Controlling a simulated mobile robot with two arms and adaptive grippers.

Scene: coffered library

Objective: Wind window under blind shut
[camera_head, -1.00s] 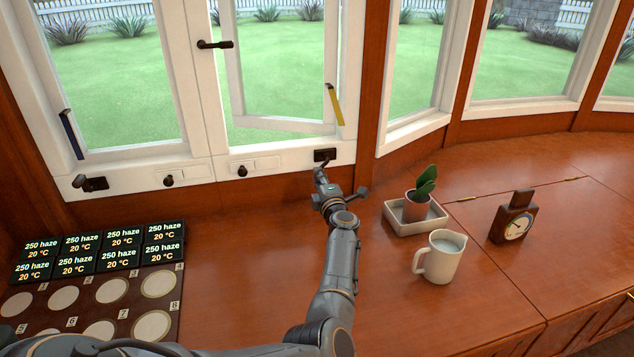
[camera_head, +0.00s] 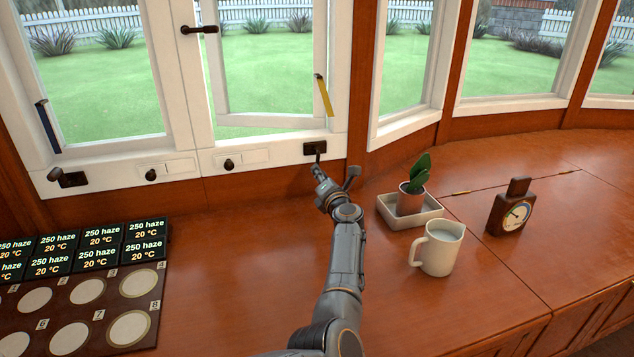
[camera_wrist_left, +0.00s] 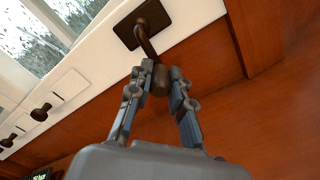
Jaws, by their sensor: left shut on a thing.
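The middle white window sash (camera_head: 272,121) stands ajar, swung away from its frame, with a yellow strip (camera_head: 324,96) on its right side. A dark crank winder (camera_head: 315,148) is mounted on the sill below it. The winder's plate and bent arm also show in the left wrist view (camera_wrist_left: 143,24). My left gripper (camera_head: 320,170) is at the winder. In the left wrist view its fingers (camera_wrist_left: 157,82) are closed around the crank's brown knob, which hangs below the plate. No blind shows in these frames. My right gripper is not in view.
A potted plant in a square tray (camera_head: 428,216), a white jug (camera_head: 440,249) and a small clock (camera_head: 511,212) stand right of my arm. Display blocks (camera_head: 100,234) and a board with round discs (camera_head: 60,317) lie at left. Another winder (camera_head: 68,179) is at far left.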

